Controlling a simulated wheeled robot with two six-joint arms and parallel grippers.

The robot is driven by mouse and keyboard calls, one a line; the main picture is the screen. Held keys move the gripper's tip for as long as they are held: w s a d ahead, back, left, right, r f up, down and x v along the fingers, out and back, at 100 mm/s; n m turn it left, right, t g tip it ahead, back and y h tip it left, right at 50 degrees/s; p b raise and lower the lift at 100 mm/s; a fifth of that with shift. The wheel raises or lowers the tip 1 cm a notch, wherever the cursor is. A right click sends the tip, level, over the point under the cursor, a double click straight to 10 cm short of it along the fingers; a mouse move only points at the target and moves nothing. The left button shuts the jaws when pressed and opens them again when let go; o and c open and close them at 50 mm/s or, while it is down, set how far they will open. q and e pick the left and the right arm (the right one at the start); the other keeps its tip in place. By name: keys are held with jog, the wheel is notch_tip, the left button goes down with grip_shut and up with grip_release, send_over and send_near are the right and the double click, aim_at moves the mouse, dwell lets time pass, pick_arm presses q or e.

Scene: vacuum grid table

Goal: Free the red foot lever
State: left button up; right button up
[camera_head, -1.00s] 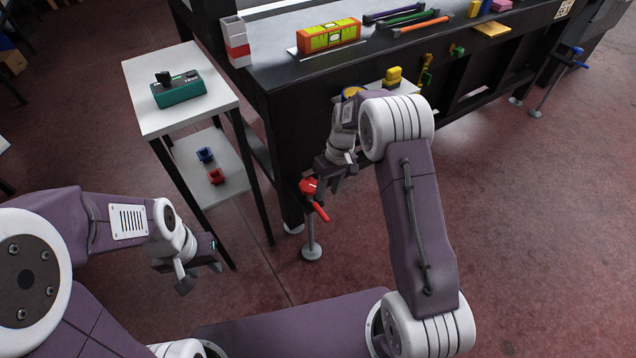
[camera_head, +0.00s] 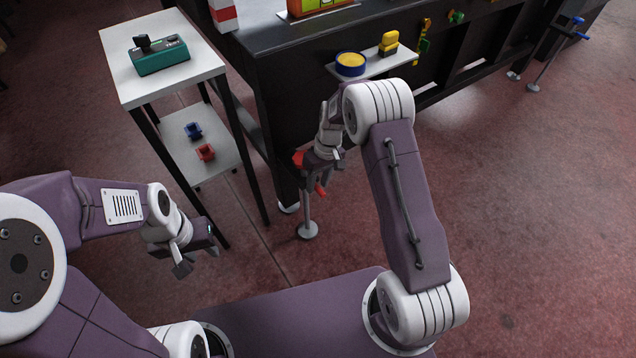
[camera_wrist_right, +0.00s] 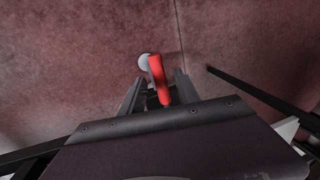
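The red foot lever (camera_head: 321,190) is on a grey post with a round foot (camera_head: 307,231) at the near leg of the black table. My right gripper (camera_head: 318,176) is at the lever and hides part of it in the head view. In the right wrist view, the red lever (camera_wrist_right: 159,80) lies between the two spread fingers of my right gripper (camera_wrist_right: 158,92), with a gap showing at each side. I cannot tell whether its depth is fully between the fingertips. My left gripper (camera_head: 198,256) is open and empty, low at the left, away from the lever.
A white side table (camera_head: 118,62) with a teal device (camera_head: 160,56) on top stands left of the black table (camera_head: 290,75). Its lower shelf (camera_head: 222,150) holds a blue and a red part. Another post with a blue lever (camera_head: 575,30) stands far right. Floor at right is clear.

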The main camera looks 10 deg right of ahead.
grip_shut()
dwell(1.3)
